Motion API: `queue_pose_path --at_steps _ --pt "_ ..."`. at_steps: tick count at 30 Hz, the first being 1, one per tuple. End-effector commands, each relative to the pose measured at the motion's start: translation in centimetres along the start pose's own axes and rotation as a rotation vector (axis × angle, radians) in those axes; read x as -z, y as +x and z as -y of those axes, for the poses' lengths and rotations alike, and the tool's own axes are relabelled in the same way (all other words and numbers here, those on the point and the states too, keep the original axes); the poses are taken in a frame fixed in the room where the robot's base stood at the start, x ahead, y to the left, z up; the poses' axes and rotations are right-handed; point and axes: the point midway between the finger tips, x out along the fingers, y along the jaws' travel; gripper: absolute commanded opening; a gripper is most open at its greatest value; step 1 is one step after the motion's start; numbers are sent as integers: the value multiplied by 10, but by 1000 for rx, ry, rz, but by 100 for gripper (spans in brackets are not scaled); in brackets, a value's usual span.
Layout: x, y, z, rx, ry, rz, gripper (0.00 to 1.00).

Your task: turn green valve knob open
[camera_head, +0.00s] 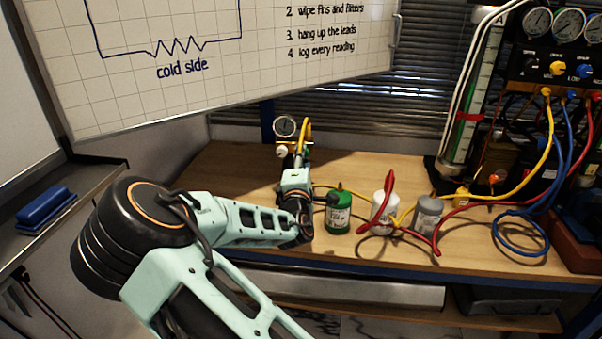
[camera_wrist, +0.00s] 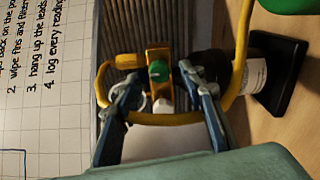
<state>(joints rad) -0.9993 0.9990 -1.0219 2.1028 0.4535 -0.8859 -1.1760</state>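The green valve knob (camera_wrist: 158,71) shows in the wrist view, set in a yellow-brass fitting (camera_wrist: 157,58). My gripper (camera_wrist: 160,78) points at it with its two fingers apart, one on each side. Gaps show between the knob and both fingers, so they seem not to touch it. In the head view my gripper (camera_head: 297,172) is at the back of the bench, just below a round gauge (camera_head: 285,126) with brass fittings.
A yellow hose (camera_wrist: 240,45) loops around the fitting, close to my fingers. A green can (camera_head: 338,215), a white bottle (camera_head: 384,212) and a grey can (camera_head: 428,214) stand to the right. Red and blue hoses cross the wooden bench (camera_head: 230,180). A whiteboard (camera_head: 240,75) hangs behind.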

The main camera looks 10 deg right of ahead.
Motion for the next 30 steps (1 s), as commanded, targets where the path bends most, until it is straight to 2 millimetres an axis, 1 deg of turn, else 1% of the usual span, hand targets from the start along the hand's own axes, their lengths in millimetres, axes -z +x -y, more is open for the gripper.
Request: queue_pose_path --at_steps 1,6,9,13,16,19,30 --pt "1 -10 0 1 1 -2 37" --pt "1 -47 0 3 0 -2 37" --pt "2 -66 0 2 0 -4 37" --pt "1 -85 0 1 0 -2 37" --pt "0 -93 0 0 0 -1 37" --pt "0 -97 0 0 0 0 37" --pt "0 -98 -2 5 6 -1 37"
